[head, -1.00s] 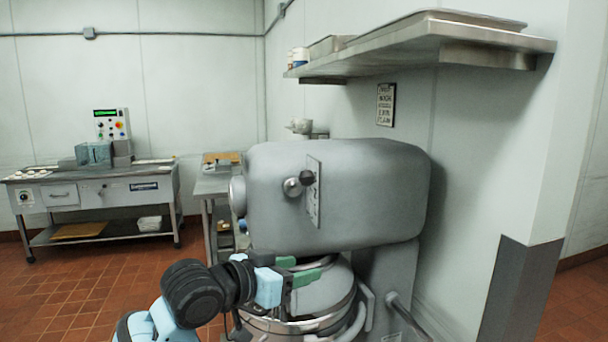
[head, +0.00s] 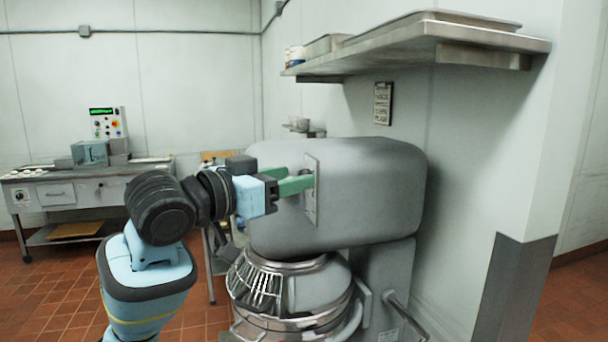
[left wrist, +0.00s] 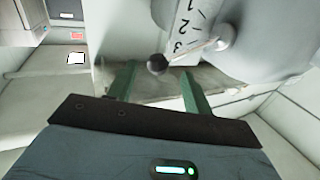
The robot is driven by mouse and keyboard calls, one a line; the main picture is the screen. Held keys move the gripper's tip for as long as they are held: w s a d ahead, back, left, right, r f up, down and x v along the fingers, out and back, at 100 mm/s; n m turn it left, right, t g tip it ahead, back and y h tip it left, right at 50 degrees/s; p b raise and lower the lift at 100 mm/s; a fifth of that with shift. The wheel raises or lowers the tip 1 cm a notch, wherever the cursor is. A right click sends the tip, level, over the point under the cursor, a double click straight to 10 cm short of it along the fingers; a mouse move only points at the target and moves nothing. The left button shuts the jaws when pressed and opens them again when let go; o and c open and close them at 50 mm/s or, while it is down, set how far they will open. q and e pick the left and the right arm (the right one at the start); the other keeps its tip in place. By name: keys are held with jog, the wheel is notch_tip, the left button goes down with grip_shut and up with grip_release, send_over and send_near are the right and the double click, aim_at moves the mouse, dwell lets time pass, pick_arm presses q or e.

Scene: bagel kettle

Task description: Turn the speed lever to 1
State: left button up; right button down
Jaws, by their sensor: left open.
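The mixer (head: 370,190) is a big grey machine with a pale speed plate (head: 311,205) on its side. In the left wrist view the plate (left wrist: 187,22) shows the numbers 1, 2 and 3. The speed lever is a thin rod with a black knob (left wrist: 157,64) and a round silver hub (left wrist: 225,36); the rod lies by the 3. My left gripper (head: 290,181) is open, its green fingers at the plate. In the left wrist view the knob appears between the fingertips (left wrist: 157,72); contact is unclear. The fingers hide most of the lever in the head view. My right gripper is out of view.
The mixer bowl with its wire guard (head: 255,285) is below my left arm. A steel shelf (head: 430,35) juts from the wall above the mixer. A steel bench machine (head: 85,190) stands at the far left, with open tiled floor before it.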

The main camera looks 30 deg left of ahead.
pick_arm(q)
jog(key=shift+x, duration=2)
jog(key=shift+c, duration=0.3)
jog(key=shift+d, duration=0.1)
grip_shut()
